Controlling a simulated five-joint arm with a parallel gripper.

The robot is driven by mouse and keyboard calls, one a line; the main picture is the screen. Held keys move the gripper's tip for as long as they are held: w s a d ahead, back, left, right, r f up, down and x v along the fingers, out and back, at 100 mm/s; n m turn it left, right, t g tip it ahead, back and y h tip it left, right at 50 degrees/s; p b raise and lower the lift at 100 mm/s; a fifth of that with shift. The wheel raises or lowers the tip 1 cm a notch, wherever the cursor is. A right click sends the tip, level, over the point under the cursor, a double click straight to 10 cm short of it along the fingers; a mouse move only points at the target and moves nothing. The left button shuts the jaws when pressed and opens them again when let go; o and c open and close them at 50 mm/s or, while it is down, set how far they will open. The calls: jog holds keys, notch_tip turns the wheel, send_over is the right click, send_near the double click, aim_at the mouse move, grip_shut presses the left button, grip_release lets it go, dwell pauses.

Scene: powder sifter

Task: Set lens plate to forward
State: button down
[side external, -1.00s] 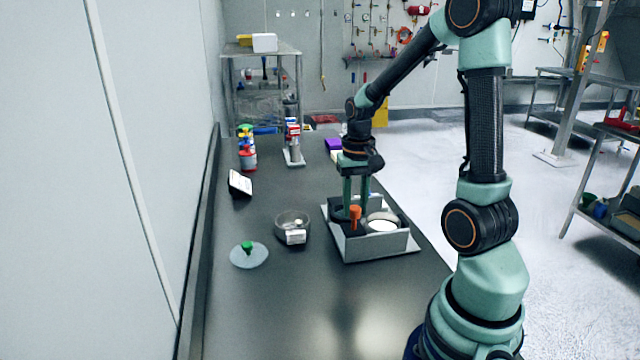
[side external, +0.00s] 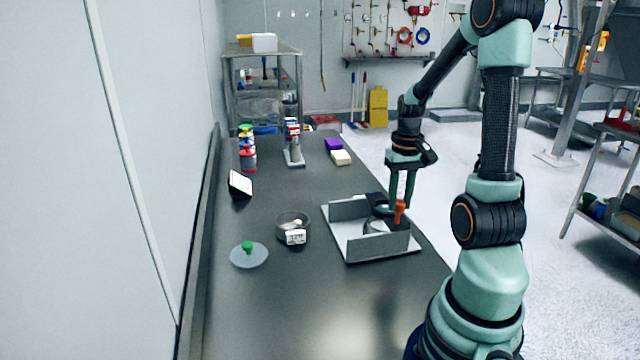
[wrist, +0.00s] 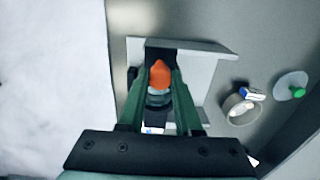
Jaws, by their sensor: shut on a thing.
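The sifter stands on the bench as a pale base with grey upright walls (side external: 370,247). The dark lens plate (side external: 376,198) lies between these walls, towards their right side, partly hidden by my gripper and the front wall. An orange knob (side external: 400,211) stands on it and shows between my fingers in the wrist view (wrist: 160,75). My gripper (side external: 401,201) points down and is shut on the orange knob at the right part of the sifter. A round ring shows beside the fingers, partly covered.
A small tilted display (side external: 240,185) stands near the wall. Bottles and a stand (side external: 293,145) are farther back. The bench front is clear.

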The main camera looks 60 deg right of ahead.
jog(key=shift+d, duration=0.15)
jog(key=c, duration=0.6)
grip_release()
jog(key=shift+r, duration=0.1)
notch_tip(320, 180, up, 12)
jog(key=w+a+n+t, duration=0.2)
jog(key=w+a+n, duration=0.1)
jog(key=a, duration=1)
jog(key=w+a+n+t, duration=0.3)
jog(key=a+n, duration=0.3)
jog(key=a, duration=0.7)
jog(key=shift+w+a+r+t, duration=0.2)
jog(key=shift+w+t, duration=0.1)
jog(key=shift+w, duration=0.3)
